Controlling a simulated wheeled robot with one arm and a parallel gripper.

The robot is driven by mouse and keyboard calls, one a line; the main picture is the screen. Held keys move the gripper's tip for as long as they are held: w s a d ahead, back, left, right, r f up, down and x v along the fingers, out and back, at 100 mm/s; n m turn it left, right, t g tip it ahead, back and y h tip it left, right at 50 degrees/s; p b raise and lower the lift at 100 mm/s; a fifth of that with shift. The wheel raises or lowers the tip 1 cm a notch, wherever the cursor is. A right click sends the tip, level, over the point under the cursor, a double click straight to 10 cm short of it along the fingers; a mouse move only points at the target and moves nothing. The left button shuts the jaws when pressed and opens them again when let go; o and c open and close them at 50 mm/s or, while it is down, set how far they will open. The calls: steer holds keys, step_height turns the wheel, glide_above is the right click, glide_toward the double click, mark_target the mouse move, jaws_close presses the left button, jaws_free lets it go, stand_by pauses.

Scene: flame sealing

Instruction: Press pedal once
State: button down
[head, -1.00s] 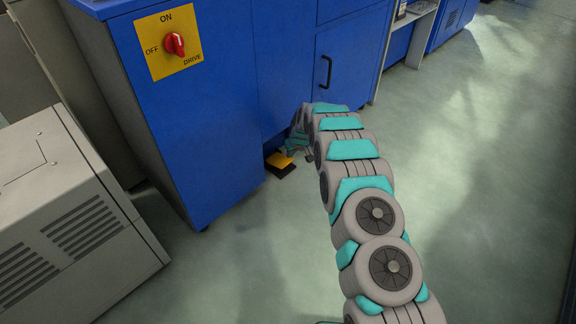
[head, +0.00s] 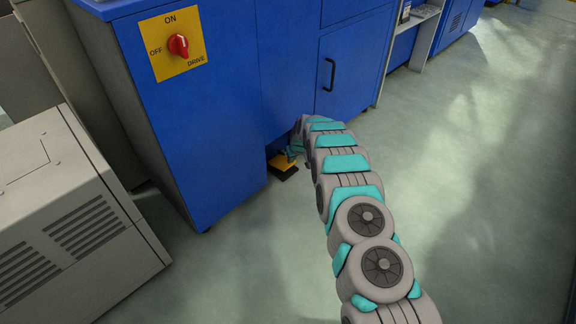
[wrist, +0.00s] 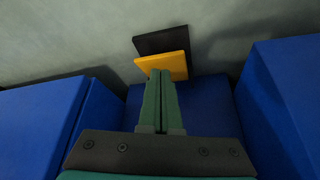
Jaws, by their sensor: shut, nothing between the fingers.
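The pedal (head: 283,163) has a yellow plate over a black base and sits on the floor at the foot of the blue machine, in a recess. In the wrist view the yellow plate (wrist: 162,66) lies just beyond my fingertips. My gripper (wrist: 161,74) is shut and empty, its two green fingers side by side, with the tips at the plate's near edge. I cannot tell whether they touch it. In the head view my gripper (head: 295,151) is small and partly hidden by my arm, right at the pedal.
The blue machine (head: 190,120) carries a yellow panel with a red knob (head: 178,45). Blue walls flank the recess on both sides in the wrist view (wrist: 285,100). A grey cabinet (head: 70,210) stands at the left. The floor (head: 480,170) at the right is clear.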

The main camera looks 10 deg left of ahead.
mark_target(289, 165)
steer(key=shift+x, duration=1.65)
steer(key=shift+s, duration=0.1)
steer(key=shift+f, duration=0.1)
